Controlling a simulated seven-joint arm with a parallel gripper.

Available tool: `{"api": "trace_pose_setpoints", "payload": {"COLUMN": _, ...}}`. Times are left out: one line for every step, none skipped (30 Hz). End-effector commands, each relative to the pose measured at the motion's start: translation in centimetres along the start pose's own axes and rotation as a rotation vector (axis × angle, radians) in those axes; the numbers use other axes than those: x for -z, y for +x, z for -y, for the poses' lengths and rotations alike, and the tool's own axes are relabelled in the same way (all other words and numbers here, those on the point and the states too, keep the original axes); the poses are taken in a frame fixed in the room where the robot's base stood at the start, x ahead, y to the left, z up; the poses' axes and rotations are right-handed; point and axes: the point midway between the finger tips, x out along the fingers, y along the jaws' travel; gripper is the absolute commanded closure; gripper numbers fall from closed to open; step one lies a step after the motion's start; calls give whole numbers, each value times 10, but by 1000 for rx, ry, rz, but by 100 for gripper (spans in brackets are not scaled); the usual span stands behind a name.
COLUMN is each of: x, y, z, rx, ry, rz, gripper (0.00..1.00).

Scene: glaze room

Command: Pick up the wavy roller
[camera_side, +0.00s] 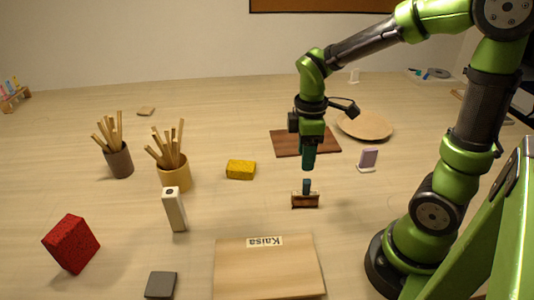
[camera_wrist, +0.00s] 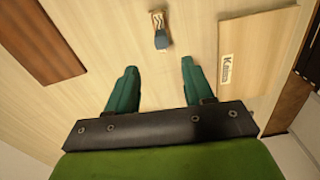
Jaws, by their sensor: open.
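The wavy roller (camera_side: 305,201) stands on the table, a small reddish-brown and pale piece with a dark blue handle pointing up. In the wrist view the wavy roller (camera_wrist: 158,19) is near the top edge, with a wavy pattern on it and its blue handle toward me. My gripper (camera_side: 309,168) points down above the table, just above and apart from the roller's handle. In the wrist view my gripper (camera_wrist: 159,68) shows two teal fingers spread apart with nothing between them. The roller lies beyond the fingertips, roughly in line with the gap.
A wooden board labelled Kaisa (camera_side: 268,275) lies in front. A brown board (camera_side: 285,143) and round plate (camera_side: 364,126) lie behind. Left are a yellow sponge (camera_side: 240,170), a white block (camera_side: 174,210), tool cups (camera_side: 173,176) and a red block (camera_side: 71,244). Table around the roller is clear.

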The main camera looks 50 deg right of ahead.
Motion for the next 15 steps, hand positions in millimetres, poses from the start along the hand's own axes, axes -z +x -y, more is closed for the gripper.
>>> {"api": "trace_pose_setpoints", "payload": {"x": -1, "y": 13, "z": 1, "rx": 5, "ry": 1, "rz": 4, "gripper": 48}}
{"api": "trace_pose_setpoints", "payload": {"x": -1, "y": 20, "z": 1, "rx": 5, "ry": 1, "rz": 5, "gripper": 48}}
{"api": "trace_pose_setpoints", "payload": {"x": -1, "y": 28, "z": 1, "rx": 5, "ry": 0, "rz": 4, "gripper": 48}}
{"api": "trace_pose_setpoints", "payload": {"x": -1, "y": 34, "z": 1, "rx": 5, "ry": 1, "rz": 4, "gripper": 48}}
{"api": "trace_pose_setpoints", "payload": {"x": -1, "y": 40, "z": 1, "rx": 4, "ry": 2, "rz": 3, "gripper": 48}}
{"api": "trace_pose_setpoints", "payload": {"x": -1, "y": 46, "z": 1, "rx": 4, "ry": 2, "rz": 3, "gripper": 48}}
{"api": "trace_pose_setpoints", "payload": {"x": -1, "y": 51, "z": 1, "rx": 4, "ry": 2, "rz": 3, "gripper": 48}}
{"api": "trace_pose_setpoints", "payload": {"x": -1, "y": 54, "z": 1, "rx": 3, "ry": 1, "rz": 2, "gripper": 48}}
{"api": "trace_pose_setpoints", "payload": {"x": -1, "y": 59, "z": 1, "rx": 3, "ry": 2, "rz": 1, "gripper": 48}}
{"api": "trace_pose_setpoints", "payload": {"x": 0, "y": 61, "z": 1, "rx": 1, "ry": 2, "rz": 0, "gripper": 48}}
{"api": "trace_pose_setpoints", "payload": {"x": -1, "y": 63, "z": 1, "rx": 1, "ry": 3, "rz": 0, "gripper": 48}}
{"api": "trace_pose_setpoints", "payload": {"x": 0, "y": 65, "z": 0, "rx": 0, "ry": 3, "rz": -1, "gripper": 48}}
{"api": "trace_pose_setpoints", "payload": {"x": -1, "y": 66, "z": 0, "rx": 0, "ry": 3, "rz": -1, "gripper": 48}}
{"api": "trace_pose_setpoints", "payload": {"x": -1, "y": 68, "z": 1, "rx": 1, "ry": 3, "rz": -1, "gripper": 48}}
{"api": "trace_pose_setpoints", "payload": {"x": -2, "y": 72, "z": 2, "rx": 2, "ry": 3, "rz": 0, "gripper": 48}}
